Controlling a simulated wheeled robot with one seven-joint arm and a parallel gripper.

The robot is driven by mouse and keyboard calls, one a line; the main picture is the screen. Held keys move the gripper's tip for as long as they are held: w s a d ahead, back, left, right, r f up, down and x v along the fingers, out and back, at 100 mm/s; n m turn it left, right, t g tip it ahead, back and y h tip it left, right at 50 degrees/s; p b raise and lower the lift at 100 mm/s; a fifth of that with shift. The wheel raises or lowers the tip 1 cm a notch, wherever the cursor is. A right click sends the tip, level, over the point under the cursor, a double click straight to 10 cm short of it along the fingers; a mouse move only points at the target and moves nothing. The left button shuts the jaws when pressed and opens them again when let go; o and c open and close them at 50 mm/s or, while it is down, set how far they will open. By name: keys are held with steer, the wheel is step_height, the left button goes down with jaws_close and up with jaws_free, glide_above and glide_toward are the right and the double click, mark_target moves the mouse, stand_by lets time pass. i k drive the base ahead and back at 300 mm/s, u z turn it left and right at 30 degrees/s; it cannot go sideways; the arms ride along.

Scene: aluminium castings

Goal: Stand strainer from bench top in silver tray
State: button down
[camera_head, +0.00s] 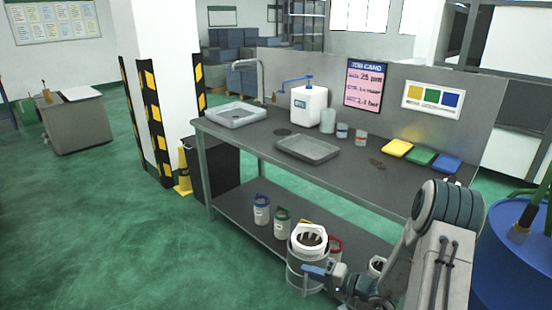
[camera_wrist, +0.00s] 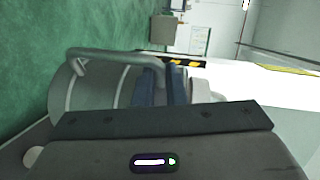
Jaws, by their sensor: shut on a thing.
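The strainer (camera_head: 305,275) appears to be the grey cylindrical vessel with a pale, many-sided collar and a dark inside. It is held low in front of the bench, roughly upright in the head view. My gripper (camera_head: 320,271), with blue fingers, is shut on it at its right side. In the wrist view the grey cylinder and its bent handle (camera_wrist: 110,56) reach the blue fingers (camera_wrist: 161,84); the exact contact is partly hidden. The silver tray (camera_head: 308,148) lies on the bench top (camera_head: 345,178), well above and behind my gripper, and looks empty.
A grey basin (camera_head: 236,114) with a tap, a white dispenser (camera_head: 308,106), small jars and coloured pads (camera_head: 421,155) stand on the bench. Several cans (camera_head: 262,210) stand on the lower shelf. A blue drum (camera_head: 510,265) is at the right. Bench top around the tray is mostly free.

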mark_target(307, 149)
steer(key=u, duration=0.25)
steer(key=k, duration=0.3)
steer(key=u, duration=0.7)
steer(key=i, duration=1.75)
steer(key=z, duration=0.75)
